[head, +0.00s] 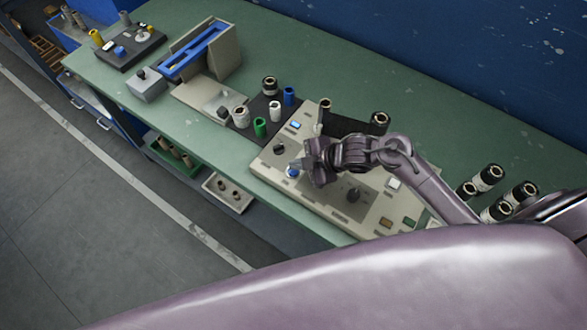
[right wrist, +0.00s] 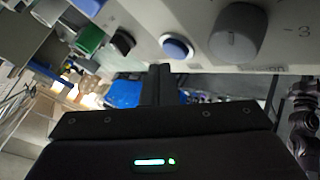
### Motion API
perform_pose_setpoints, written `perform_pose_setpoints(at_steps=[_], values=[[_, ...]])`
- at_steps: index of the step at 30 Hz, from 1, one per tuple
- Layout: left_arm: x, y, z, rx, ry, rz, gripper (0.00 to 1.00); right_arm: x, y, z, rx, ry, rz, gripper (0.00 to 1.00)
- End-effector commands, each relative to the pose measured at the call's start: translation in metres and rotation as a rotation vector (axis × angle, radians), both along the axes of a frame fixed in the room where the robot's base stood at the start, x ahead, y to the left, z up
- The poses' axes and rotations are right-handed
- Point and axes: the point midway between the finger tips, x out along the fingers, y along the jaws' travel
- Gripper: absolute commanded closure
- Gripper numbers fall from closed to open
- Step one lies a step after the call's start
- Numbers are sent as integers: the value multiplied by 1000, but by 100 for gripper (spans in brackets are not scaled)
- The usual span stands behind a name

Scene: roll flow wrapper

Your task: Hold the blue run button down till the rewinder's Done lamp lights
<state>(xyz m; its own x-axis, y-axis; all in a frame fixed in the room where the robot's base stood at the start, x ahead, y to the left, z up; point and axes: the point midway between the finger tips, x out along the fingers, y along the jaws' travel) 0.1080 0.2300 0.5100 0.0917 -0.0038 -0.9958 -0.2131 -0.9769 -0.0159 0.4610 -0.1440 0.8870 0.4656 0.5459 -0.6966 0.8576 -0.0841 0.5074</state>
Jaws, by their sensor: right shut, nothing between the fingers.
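The rewinder (head: 325,205) is a beige unit with a sloped control panel on the green bench. Its blue run button (head: 292,172) sits near the panel's front left edge. In the right wrist view the round blue button (right wrist: 177,47) has a pale rim, between a black control (right wrist: 122,42) and a grey knob (right wrist: 238,30). My right gripper (head: 301,164) is shut and empty, its fingertips close beside the button; I cannot tell whether they touch it. The shut fingers also show in the right wrist view (right wrist: 160,72). No lamp label is readable. My left gripper is out of view.
Black-and-white rolls (head: 487,178) stand at the right. Several cores, including a green one (head: 260,127), stand on a dark mat left of the rewinder. A blue-topped device (head: 195,50) and a grey box (head: 147,84) are farther left. Bare bench lies behind.

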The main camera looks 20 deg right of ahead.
Motion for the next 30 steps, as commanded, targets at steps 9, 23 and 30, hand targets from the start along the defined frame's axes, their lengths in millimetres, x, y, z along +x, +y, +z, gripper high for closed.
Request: perform_pose_setpoints(at_steps=[9,23,30], values=[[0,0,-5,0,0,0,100,0,0,-8,0,0,0,100],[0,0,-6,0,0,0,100,0,0,-10,0,0,0,100],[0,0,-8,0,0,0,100,0,0,-13,0,0,0,100]])
